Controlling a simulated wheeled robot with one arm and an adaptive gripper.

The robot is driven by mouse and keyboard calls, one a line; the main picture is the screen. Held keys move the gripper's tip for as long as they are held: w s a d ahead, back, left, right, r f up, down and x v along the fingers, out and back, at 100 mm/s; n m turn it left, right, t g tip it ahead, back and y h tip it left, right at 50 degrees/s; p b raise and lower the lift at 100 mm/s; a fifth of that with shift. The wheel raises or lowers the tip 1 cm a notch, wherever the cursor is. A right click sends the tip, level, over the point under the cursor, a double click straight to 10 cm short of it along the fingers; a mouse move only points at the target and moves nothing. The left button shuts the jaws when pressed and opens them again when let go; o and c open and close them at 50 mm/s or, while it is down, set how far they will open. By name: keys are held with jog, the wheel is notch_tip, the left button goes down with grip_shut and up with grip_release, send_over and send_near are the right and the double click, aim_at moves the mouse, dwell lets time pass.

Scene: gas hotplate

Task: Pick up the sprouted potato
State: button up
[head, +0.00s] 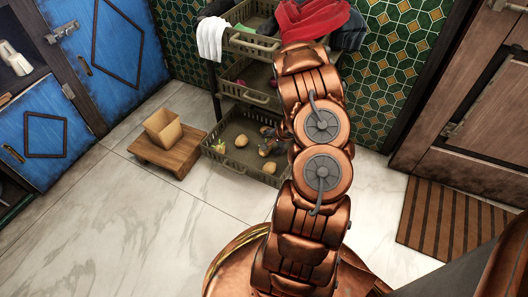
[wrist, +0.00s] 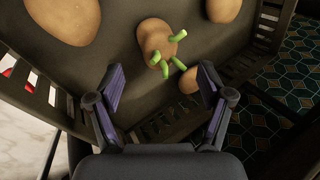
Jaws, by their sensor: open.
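The sprouted potato (wrist: 152,36) is brown with several green sprouts. In the wrist view it lies at the top middle, on the floor of a grey-brown slatted crate (wrist: 40,92). My gripper (wrist: 161,80) is open and empty, its two purple-padded fingers spread below the potato in the picture and apart from it. In the head view my gripper (head: 268,145) is over the lowest crate (head: 235,178) of the rack, partly hidden by my arm. I cannot tell which potato there is the sprouted one.
Plain potatoes lie nearby: a large one (wrist: 63,18) at left, one (wrist: 222,8) at top right, one (wrist: 188,80) by the right finger. Crate walls surround them. A second crate (head: 250,92) hangs above. A wooden stool (head: 180,158) with a tan box (head: 163,130) stands left.

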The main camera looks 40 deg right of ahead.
aim_at(269, 149)
jog(key=b+x, duration=0.3)
jog(key=shift+s+a+f, duration=0.1)
jog(key=shift+f, duration=0.3)
jog(key=shift+w+f+b, duration=0.3)
jog(key=shift+w+f, duration=0.15)
jog(key=shift+f, duration=0.05)
jog(key=shift+c, duration=0.4)
jog(key=c, duration=1.2)
